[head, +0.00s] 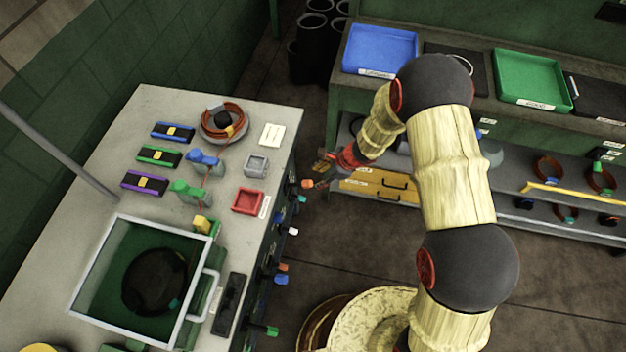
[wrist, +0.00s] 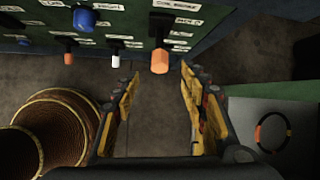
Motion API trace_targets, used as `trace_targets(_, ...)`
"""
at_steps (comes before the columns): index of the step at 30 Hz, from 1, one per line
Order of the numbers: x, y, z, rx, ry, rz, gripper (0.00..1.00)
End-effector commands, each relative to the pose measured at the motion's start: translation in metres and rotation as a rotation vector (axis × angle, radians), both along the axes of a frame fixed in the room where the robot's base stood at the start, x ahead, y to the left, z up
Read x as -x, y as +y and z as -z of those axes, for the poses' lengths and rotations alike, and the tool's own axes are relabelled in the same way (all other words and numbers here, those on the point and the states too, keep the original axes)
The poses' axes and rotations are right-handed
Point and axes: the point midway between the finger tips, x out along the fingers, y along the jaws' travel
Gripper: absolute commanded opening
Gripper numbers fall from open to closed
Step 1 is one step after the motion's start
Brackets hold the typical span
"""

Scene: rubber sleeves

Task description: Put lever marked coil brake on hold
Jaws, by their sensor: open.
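An orange-tipped lever (wrist: 160,60) sticks out from the green panel at the top middle of the wrist view. The label (wrist: 176,5) above it appears to read coil brake. Smaller labels (wrist: 187,21) beside it are too blurred to read surely. In the head view an orange lever tip (head: 307,184) shows at the cabinet's right side, beside my gripper (head: 322,172). In the wrist view my gripper (wrist: 160,72) is open and empty. Its two yellow fingers lie left and right of the lever's line, with the orange tip ahead between them, apparently untouched.
Other levers with blue (wrist: 84,19), white (wrist: 115,61) and orange (wrist: 68,58) tips stand left of it. A round woven basket (wrist: 58,125) is on the floor. A shelf bench (head: 350,95) with trays stands across a floor gap.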

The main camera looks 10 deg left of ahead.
Motion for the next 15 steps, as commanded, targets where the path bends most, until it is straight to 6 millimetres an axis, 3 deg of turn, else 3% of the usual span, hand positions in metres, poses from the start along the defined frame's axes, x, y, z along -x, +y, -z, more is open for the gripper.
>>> trace_targets(6,0.002,-0.010,-0.018,0.000,0.000,0.001,0.43)
trace_targets(15,0.003,-0.011,-0.020,0.000,0.001,0.000,0.43)
